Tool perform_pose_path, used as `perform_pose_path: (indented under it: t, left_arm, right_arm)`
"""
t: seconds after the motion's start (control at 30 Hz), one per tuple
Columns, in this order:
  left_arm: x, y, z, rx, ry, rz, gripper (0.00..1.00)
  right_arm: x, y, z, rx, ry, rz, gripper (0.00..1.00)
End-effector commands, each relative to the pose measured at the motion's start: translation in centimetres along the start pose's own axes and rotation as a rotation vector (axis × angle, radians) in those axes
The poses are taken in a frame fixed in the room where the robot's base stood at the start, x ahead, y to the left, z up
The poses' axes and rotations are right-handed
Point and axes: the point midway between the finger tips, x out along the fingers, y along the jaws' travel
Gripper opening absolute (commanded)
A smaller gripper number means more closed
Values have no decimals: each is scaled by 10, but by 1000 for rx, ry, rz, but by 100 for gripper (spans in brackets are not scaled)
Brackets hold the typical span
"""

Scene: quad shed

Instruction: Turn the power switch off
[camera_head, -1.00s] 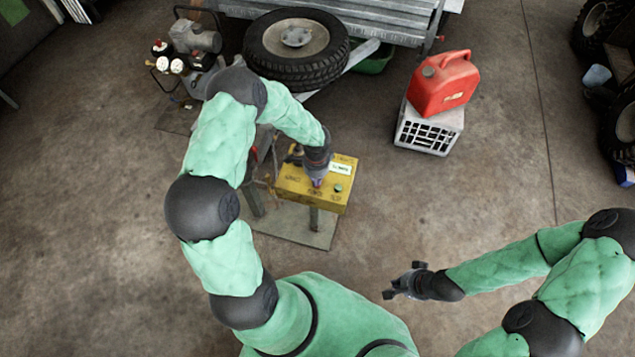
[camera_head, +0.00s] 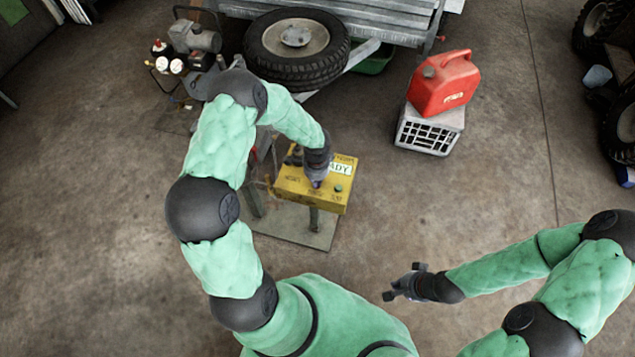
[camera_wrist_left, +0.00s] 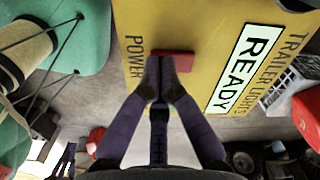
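My left gripper (camera_head: 316,183) is at the box top. In its wrist view the fingertips (camera_wrist_left: 160,82) are together at the edge of the red switch, seemingly touching it and partly covering it. The switch's exact position is hard to tell. My right gripper (camera_head: 402,281) is empty, fingers apart, over the floor.
A red fuel can (camera_head: 443,84) sits on a grey crate (camera_head: 428,131) right of the box. A trailer wheel (camera_head: 297,48) and a compressor (camera_head: 194,40) are behind. The post's base plate (camera_head: 300,231) lies on the floor.

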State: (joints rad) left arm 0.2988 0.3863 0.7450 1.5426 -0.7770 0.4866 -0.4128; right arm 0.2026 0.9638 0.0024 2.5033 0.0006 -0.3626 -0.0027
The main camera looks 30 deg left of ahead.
Motion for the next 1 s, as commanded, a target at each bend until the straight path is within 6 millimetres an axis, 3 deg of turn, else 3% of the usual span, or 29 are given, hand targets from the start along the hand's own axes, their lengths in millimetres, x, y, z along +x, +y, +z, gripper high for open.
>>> perform_pose_path:
  t: [0.27, 1.0]
  left_arm:
    - [-1, 0, 0, 0, 0, 0, 0]
    - [-52, 0, 0, 0, 1, -1, 0]
  right_arm:
    - [-1, 0, 0, 0, 0, 0, 0]
    - [-37, -13, 1, 0, 0, 0, 0]
